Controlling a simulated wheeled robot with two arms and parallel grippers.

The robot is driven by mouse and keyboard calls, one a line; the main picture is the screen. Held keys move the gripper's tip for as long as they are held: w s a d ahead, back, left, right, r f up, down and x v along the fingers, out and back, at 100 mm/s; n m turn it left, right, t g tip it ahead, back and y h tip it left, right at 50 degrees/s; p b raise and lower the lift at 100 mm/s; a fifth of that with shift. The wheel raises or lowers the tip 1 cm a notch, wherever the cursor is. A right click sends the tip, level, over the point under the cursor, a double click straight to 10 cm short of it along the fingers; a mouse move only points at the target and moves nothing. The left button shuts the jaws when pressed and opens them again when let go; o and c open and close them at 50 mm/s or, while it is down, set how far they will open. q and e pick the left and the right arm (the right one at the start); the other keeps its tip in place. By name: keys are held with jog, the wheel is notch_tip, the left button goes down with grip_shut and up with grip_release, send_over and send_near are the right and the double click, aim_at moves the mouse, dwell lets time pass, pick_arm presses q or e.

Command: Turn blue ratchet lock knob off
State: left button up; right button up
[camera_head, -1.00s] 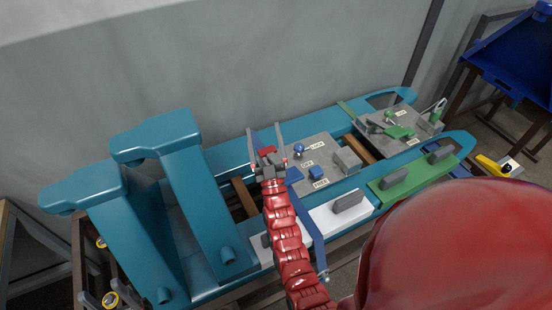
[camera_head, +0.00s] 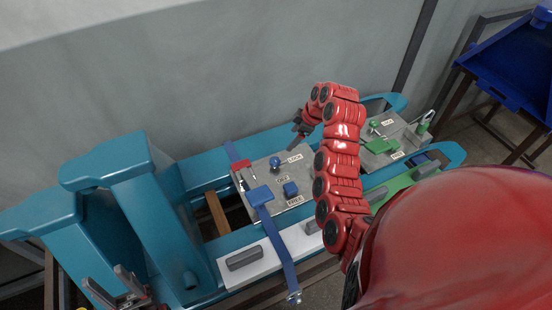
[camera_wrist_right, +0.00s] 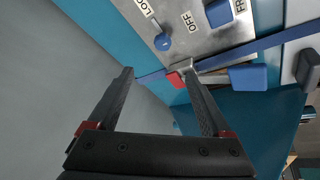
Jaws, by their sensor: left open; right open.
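The blue ratchet lock knob (camera_head: 276,163) is a small blue ball on a grey plate (camera_head: 262,166), close to the LOCK label. It also shows in the right wrist view (camera_wrist_right: 162,41), at the top centre beside LOCK, with OFF and FREE labels further right. My right gripper (camera_head: 294,142) is above and right of the knob, its arm curving over the plate's right side. In the wrist view its two fingers (camera_wrist_right: 158,74) are spread, with nothing between them, and apart from the knob. My left gripper (camera_head: 118,286) is open and empty at the bottom left, far from the plate.
A red-tipped silver lever (camera_head: 243,177) and a blue strap (camera_head: 283,248) lie by the plate's left side. A blue block (camera_head: 290,189) is on the plate. Teal posts (camera_head: 148,215) rise at left. A second plate with green parts (camera_head: 376,149) is at right, partly behind my arm.

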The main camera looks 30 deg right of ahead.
send_over(275, 160)
jog(key=s+d, duration=0.1)
jog(key=s, duration=0.1)
notch_tip(275, 160, down, 11)
jog(key=shift+s+d+b, duration=0.1)
jog(key=shift+s+b, duration=0.05)
jog(key=shift+b, duration=0.2)
jog(key=shift+w+f, duration=0.25)
jog(key=shift+f, duration=0.1)
jog(key=shift+b+x, duration=0.45)
jog(key=shift+x, duration=1.75)
jog(key=shift+s, duration=0.15)
